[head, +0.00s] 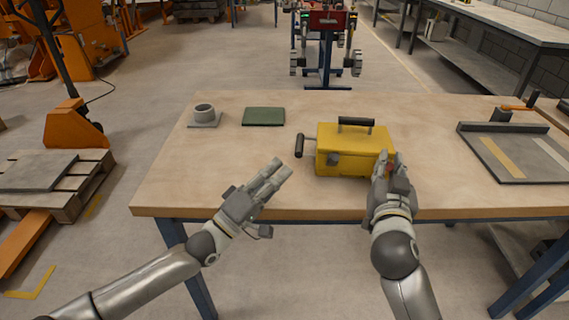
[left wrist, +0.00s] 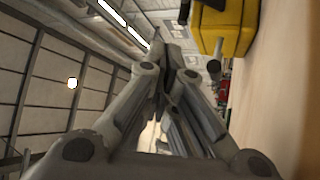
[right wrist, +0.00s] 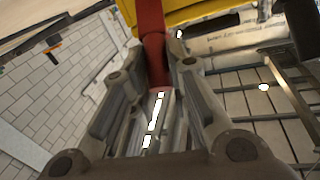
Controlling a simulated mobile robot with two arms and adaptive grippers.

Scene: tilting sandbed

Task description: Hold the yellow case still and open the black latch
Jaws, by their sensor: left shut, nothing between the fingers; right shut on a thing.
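The yellow case (head: 345,142) stands upright near the front edge of the workbench, with a black handle (head: 356,121) on top. The black latch (head: 299,146) sticks out at its left side; its dark end also shows in the left wrist view (left wrist: 214,69). My left gripper (head: 279,172) is shut and empty, apart from the case, in front and left of the latch. My right gripper (head: 392,162) is at the case's right side, shut on a red handle (right wrist: 151,45) that runs up to the yellow case (right wrist: 190,12). The fingers hide most of this handle in the head view.
A grey cup-like part on a base (head: 204,116) and a green pad (head: 263,116) lie at the back left of the workbench (head: 185,180). A grey tray (head: 520,155) is at the right. The bench's left front is clear.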

